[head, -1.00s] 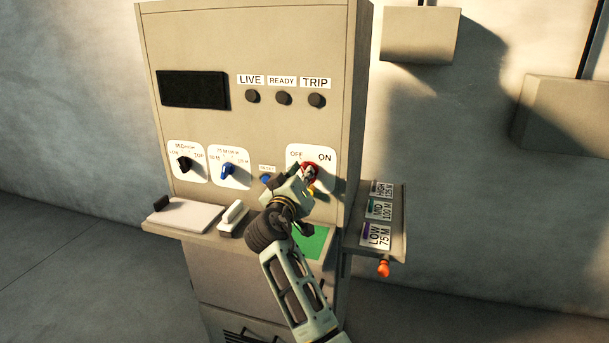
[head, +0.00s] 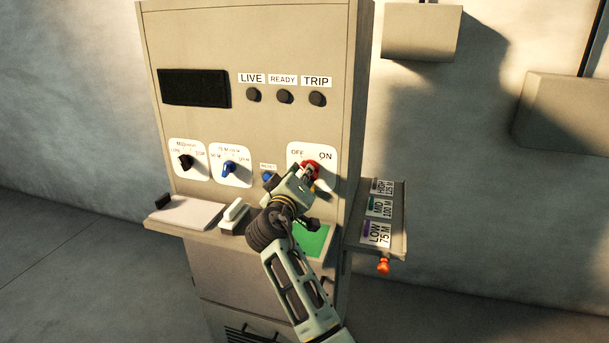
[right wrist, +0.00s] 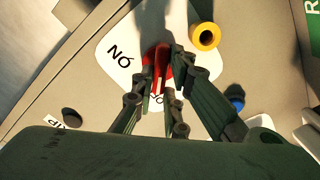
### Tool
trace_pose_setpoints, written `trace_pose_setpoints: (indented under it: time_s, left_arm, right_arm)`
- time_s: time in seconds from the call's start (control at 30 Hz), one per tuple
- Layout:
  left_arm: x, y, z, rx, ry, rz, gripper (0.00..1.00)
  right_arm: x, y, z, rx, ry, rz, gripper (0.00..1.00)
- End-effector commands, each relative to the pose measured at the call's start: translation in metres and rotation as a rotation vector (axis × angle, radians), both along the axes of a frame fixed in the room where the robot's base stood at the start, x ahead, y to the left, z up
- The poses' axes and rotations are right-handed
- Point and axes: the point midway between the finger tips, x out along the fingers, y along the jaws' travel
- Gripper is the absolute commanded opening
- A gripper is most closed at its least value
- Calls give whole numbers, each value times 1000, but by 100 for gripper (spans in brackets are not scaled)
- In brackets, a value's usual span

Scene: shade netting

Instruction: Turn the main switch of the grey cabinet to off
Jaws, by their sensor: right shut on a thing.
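The grey cabinet (head: 270,50) stands in the middle of the head view. Its red main switch (head: 313,164) sits on a white plate (head: 327,178) marked OFF at left and ON at right. My right gripper (head: 307,175) is shut on the switch's red grip. In the right wrist view, its fingers (right wrist: 161,95) stand on both sides of the red switch (right wrist: 157,62), beside the ON print. The OFF print is mostly hidden there, and I cannot tell exactly which mark the switch points to. My left gripper is out of view.
A black selector (head: 185,161), a blue selector (head: 229,168) and a blue button (head: 267,178) are left of the switch. A yellow ring-shaped part (right wrist: 205,37) is close by the fingers. A ledge (head: 180,228) and a side shelf with tags (head: 398,240) stick out below.

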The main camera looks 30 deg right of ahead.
Motion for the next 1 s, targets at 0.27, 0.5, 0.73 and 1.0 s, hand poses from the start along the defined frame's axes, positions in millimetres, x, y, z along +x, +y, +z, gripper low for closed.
trace_pose_setpoints:
  time_s: [0.27, 0.5, 0.73, 1.0]
  left_arm:
    - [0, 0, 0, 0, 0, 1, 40]
    - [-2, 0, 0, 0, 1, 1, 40]
    - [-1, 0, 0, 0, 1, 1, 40]
    - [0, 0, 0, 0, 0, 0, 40]
  right_arm:
    - [0, 1, -1, -1, 3, 1, 31]
    - [0, 1, 0, -1, 1, 0, 31]
    - [-15, 19, -1, 1, 1, 3, 31]
    - [-52, 63, -2, 2, 2, 3, 31]
